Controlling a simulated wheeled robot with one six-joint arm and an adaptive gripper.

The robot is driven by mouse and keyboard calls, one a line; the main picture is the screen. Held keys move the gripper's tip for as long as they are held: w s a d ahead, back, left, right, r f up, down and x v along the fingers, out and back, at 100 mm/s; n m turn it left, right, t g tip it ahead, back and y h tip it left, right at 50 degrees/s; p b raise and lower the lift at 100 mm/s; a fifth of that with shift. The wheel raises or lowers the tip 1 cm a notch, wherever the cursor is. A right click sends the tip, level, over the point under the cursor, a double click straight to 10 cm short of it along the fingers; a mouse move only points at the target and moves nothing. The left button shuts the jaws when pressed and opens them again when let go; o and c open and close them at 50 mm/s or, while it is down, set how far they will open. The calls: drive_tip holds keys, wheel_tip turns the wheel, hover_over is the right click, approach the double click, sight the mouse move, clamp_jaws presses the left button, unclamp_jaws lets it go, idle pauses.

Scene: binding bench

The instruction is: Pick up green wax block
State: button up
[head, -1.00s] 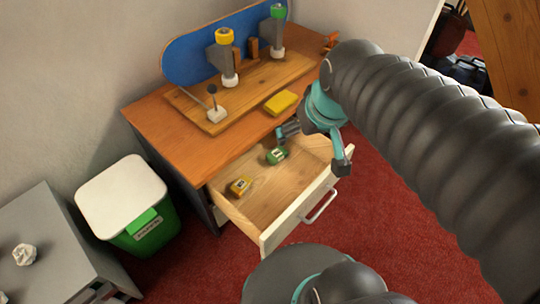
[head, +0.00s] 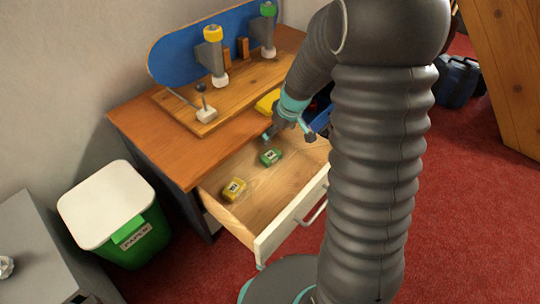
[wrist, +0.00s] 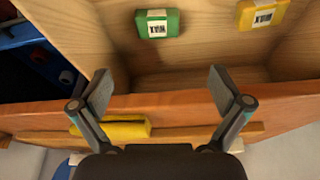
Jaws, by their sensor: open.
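The green wax block (head: 271,156) lies in the open wooden drawer (head: 262,208), toward its back, with a white label facing up. In the wrist view the green wax block (wrist: 157,23) shows near the top, left of centre, beyond my fingertips. My gripper (head: 289,137) is above the back of the drawer, near the block and apart from it. In the wrist view my gripper (wrist: 161,92) has its two fingers wide apart with nothing between them. A yellow labelled block (head: 234,189) lies in the same drawer; it also shows in the wrist view (wrist: 262,13).
The desk top (head: 150,130) overhangs the back of the drawer. A yellow block (head: 267,102) lies on it beside a wooden stand with a blue board (head: 185,60). A blue bin-like object (wrist: 40,50) shows left of the drawer in the wrist view. A green paper bin (head: 135,245) stands left.

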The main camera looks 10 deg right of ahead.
drive_tip(key=b, duration=0.1)
hover_over(271, 155)
drive_tip(key=s, duration=0.1)
drive_tip(key=f, duration=0.8)
drive_tip(key=shift+d+f, duration=0.2)
drive_tip(key=shift+f, duration=0.1)
drive_tip(key=shift+d+b+x, duration=0.2)
drive_tip(key=shift+b+x, duration=0.55)
drive_tip(key=shift+x, duration=1.9)
drive_tip(key=shift+s, duration=0.2)
drive_tip(key=c, duration=1.1)
